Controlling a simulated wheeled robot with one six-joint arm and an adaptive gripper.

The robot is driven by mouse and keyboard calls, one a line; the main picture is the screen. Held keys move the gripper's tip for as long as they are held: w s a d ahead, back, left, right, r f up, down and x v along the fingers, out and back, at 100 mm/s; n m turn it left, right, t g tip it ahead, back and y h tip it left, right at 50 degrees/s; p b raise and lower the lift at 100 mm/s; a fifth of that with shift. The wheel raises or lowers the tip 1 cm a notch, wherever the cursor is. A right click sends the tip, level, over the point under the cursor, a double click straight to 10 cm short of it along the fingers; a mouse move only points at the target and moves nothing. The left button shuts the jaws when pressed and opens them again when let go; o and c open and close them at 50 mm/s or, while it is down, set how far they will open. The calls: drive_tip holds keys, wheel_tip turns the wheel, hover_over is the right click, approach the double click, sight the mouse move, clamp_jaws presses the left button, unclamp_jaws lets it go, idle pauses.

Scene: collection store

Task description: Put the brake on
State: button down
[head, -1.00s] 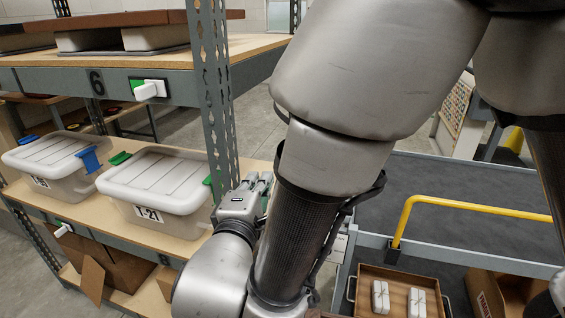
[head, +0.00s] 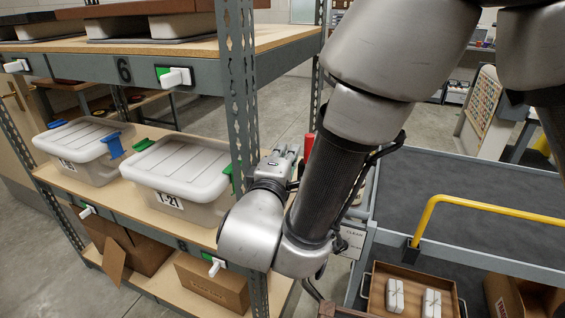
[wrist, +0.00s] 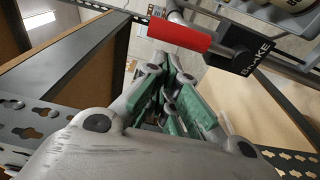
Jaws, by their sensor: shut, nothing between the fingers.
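The brake has a red lever grip (wrist: 178,36) on a metal rod, joined to a black block marked BRAKE (wrist: 240,50) in the wrist view. The grip lies crosswise, just beyond my gripper (wrist: 165,68). My fingers, with green pads, are closed together and hold nothing; they look apart from the grip, though the exact gap is hard to judge. In the head view my gripper (head: 287,155) is beside the shelf post, and a red upright piece (head: 308,146), likely the same grip, shows just behind it, partly hidden by my arm.
A shelf rack with perforated posts (head: 238,90) stands close on the left, holding lidded bins, one marked T-21 (head: 182,170). At right is a grey cart (head: 480,190) with a yellow rail (head: 480,206). A brown tray (head: 378,290) holds two white items. Floor shows between rack and cart.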

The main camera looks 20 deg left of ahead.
drive_tip(key=shift+w+a, duration=0.1)
drive_tip(key=shift+w, duration=1.55)
